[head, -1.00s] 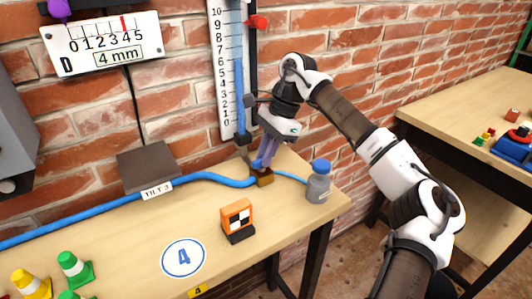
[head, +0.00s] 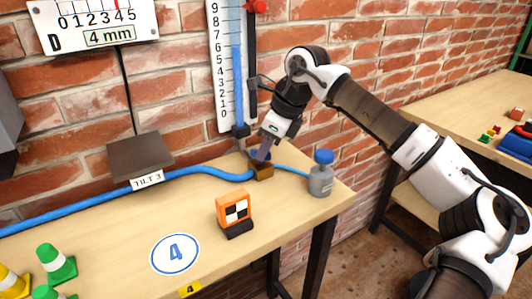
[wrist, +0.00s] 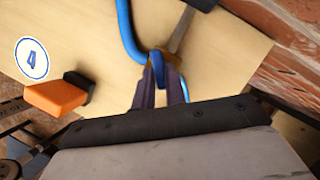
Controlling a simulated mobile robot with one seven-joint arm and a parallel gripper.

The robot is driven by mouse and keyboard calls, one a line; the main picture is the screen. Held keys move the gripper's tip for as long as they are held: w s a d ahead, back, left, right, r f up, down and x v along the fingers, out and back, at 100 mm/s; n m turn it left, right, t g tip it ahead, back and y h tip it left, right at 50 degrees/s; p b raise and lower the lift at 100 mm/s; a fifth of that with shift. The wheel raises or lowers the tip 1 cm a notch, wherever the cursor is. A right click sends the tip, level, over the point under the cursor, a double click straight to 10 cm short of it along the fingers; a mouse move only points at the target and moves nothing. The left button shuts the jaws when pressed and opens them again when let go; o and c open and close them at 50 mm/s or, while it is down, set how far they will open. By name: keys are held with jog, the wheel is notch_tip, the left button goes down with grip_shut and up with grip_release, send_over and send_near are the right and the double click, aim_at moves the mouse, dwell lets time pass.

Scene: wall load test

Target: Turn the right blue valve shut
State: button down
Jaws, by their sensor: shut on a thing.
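The blue valve (wrist: 158,66) sits on a small brown block (head: 262,173) on the table, below the water gauge, where the blue hose meets it. In the wrist view its blue handle stands between my two fingers. My gripper (head: 264,153) points down at the valve from above and is shut on the blue handle. In the head view my fingers hide most of the handle, so its exact angle is hard to tell there.
A grey bottle with a blue cap (head: 321,175) stands right of the valve. An orange marker block (head: 235,214) stands in front. The gauge board (head: 224,75) rises behind. A dark tilt box (head: 140,157) and blue hose (head: 90,208) lie left.

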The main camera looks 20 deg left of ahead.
jog(key=m+b, duration=0.1)
jog(key=m+t+b, duration=0.1)
jog(key=m, duration=0.1)
jog(key=shift+s+f+m, duration=0.15)
jog(key=shift+s+m, duration=0.05)
jog(key=shift+m, duration=0.1)
jog(key=shift+s+a+m+t+h+b, duration=0.1)
jog(key=shift+m+t+h+b, duration=0.25)
jog(key=shift+m+b, duration=0.5)
jog(key=shift+s+a+m+t+h+b, duration=0.15)
jog(key=shift+m+t+b, duration=0.4)
jog(key=shift+m, duration=0.6)
jog(key=shift+d, duration=0.1)
jog(key=c, duration=1.4)
grip_release()
jog(key=shift+c, duration=0.2)
jog(key=shift+r, duration=0.25)
jog(key=p+v, duration=0.1)
jog(key=v, duration=1.2)
jog(key=shift+r, duration=0.3)
jog(key=shift+s, duration=0.1)
